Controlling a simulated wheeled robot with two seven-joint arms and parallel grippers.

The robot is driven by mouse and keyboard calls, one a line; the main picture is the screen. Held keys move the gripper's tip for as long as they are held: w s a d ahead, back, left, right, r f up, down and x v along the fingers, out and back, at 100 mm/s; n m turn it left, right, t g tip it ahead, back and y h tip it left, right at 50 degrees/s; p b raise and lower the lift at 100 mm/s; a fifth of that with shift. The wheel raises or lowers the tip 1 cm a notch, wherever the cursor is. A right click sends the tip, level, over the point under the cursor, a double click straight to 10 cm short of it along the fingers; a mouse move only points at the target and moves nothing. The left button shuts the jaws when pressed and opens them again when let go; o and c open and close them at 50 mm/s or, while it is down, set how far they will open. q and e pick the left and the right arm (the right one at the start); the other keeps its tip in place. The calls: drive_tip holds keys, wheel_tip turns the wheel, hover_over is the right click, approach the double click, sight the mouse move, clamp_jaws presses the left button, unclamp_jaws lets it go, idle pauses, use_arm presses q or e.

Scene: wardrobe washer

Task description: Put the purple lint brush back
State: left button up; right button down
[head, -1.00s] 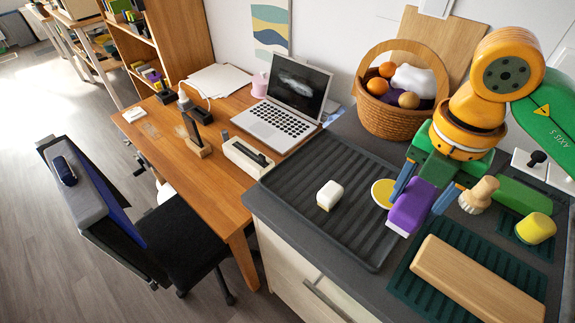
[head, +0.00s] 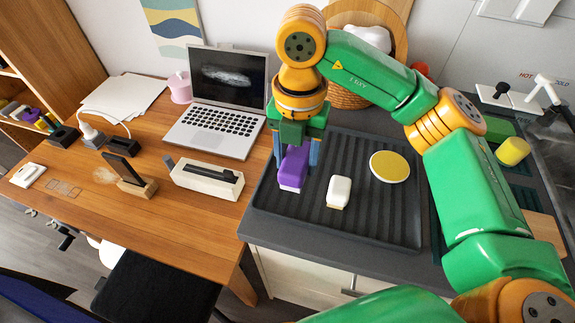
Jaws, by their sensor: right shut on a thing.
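The purple lint brush (head: 294,168) has a pale lower end and hangs roughly upright. My right gripper (head: 298,148) is shut on its upper part and points down. The brush is at the left part of the dark ribbed tray (head: 385,215), near the tray's left edge. I cannot tell whether its lower end touches the tray. My left gripper is not in view.
A white block (head: 339,192) and a yellow disc (head: 390,167) lie on the tray, right of the brush. On the wooden desk to the left stand a white dispenser-like box (head: 206,178) and an open laptop (head: 222,105). A wicker basket (head: 345,95) stands behind my arm.

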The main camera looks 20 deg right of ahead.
sight(288, 160)
drive_tip(key=shift+w+a+f+p, duration=0.15)
drive_tip(key=shift+w+a+f, duration=0.05)
drive_tip(key=shift+w+f, duration=0.4)
drive_tip(key=shift+w+a+f+p, duration=0.15)
drive_tip(key=shift+w+a+f, duration=0.05)
drive_tip(key=shift+w+f, duration=0.3)
wheel_tip(288, 160, down, 3)
drive_tip(key=shift+f, duration=0.1)
drive_tip(key=shift+d+f, duration=0.15)
drive_tip(key=shift+f, duration=0.1)
drive_tip(key=shift+w+f, duration=0.1)
drive_tip(key=c, duration=0.7)
unclamp_jaws()
drive_tip(key=shift+f, duration=0.1)
drive_tip(key=o, duration=0.5)
drive_tip(key=shift+r, duration=0.2)
